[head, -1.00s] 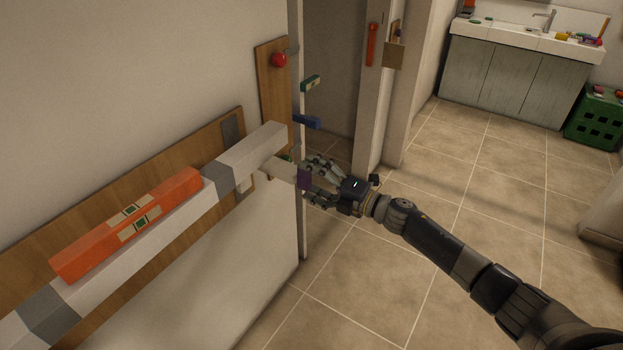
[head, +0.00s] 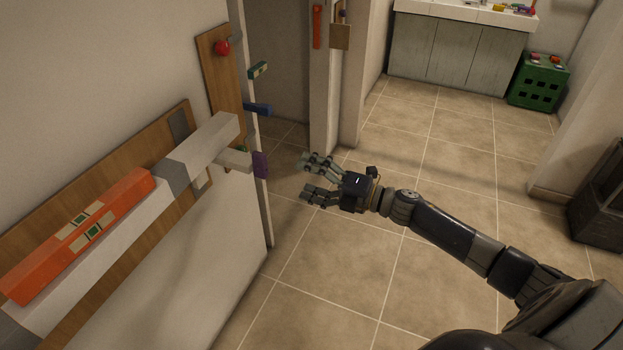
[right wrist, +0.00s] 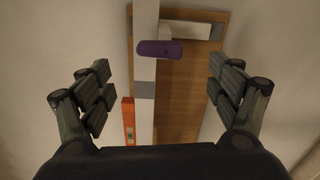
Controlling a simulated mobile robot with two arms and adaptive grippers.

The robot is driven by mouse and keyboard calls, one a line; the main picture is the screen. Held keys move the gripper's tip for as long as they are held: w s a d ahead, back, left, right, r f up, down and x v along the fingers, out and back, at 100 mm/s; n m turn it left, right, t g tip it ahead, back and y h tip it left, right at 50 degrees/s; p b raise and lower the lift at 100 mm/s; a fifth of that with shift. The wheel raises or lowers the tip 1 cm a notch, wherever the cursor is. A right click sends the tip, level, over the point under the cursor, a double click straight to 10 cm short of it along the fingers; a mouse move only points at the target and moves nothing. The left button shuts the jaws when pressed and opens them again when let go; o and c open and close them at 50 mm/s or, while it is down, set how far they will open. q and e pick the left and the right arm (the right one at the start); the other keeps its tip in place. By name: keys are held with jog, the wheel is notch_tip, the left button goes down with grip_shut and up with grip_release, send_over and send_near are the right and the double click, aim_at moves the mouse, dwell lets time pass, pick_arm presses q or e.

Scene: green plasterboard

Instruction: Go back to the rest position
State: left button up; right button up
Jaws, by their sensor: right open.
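My right gripper (head: 312,180) is open and empty in the head view, over the tiled floor and to the right of the door handle's purple end (head: 260,164). A clear gap separates its fingers from that purple end. In the right wrist view the two fingers of my right gripper (right wrist: 160,92) stand wide apart, with the purple end (right wrist: 160,50) beyond them and nothing held. My left gripper does not show.
The door (head: 90,80) carries wooden boards, a white bar (head: 122,208) with an orange block (head: 80,232), and a red knob (head: 221,48). A door frame (head: 322,90) stands behind. A cabinet (head: 440,50) and green crate (head: 539,82) are farther back. Floor between is clear.

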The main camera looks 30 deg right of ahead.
jog(key=shift+s+d, duration=0.35)
jog(key=shift+s, duration=0.05)
jog(key=s+d+f+m+h, duration=0.1)
jog(key=d+f+m+h, duration=0.3)
jog(key=f, duration=0.5)
jog(key=s+d+f+m+h, duration=0.1)
jog(key=d+f+m+h, duration=0.1)
jog(key=f+m, duration=0.55)
jog(key=s+f+m+g+h, duration=0.1)
jog(key=s+f, duration=0.2)
jog(key=f, duration=0.3)
jog(key=s+d+f+m+g+h, duration=0.1)
jog(key=s+f+m+h, duration=0.15)
jog(key=f, duration=0.35)
jog(key=s+f+m+g+h, duration=0.1)
jog(key=s+f, duration=0.3)
jog(key=f, duration=0.3)
jog(key=s+a+f+m+g, duration=0.3)
jog(key=s+f, duration=0.4)
jog(key=s, duration=0.5)
jog(key=s+a+f+m+g, duration=0.2)
jog(key=s+a+f, duration=0.3)
jog(key=s, duration=0.8)
jog(key=s+a+f+m+g, duration=0.3)
jog(key=s+a+f+g, duration=0.2)
jog(key=s+f, duration=0.4)
jog(key=s, duration=0.4)
jog(key=shift+s+f+m, duration=0.25)
jog(key=shift+f+m, duration=0.05)
jog(key=shift+f, duration=0.1)
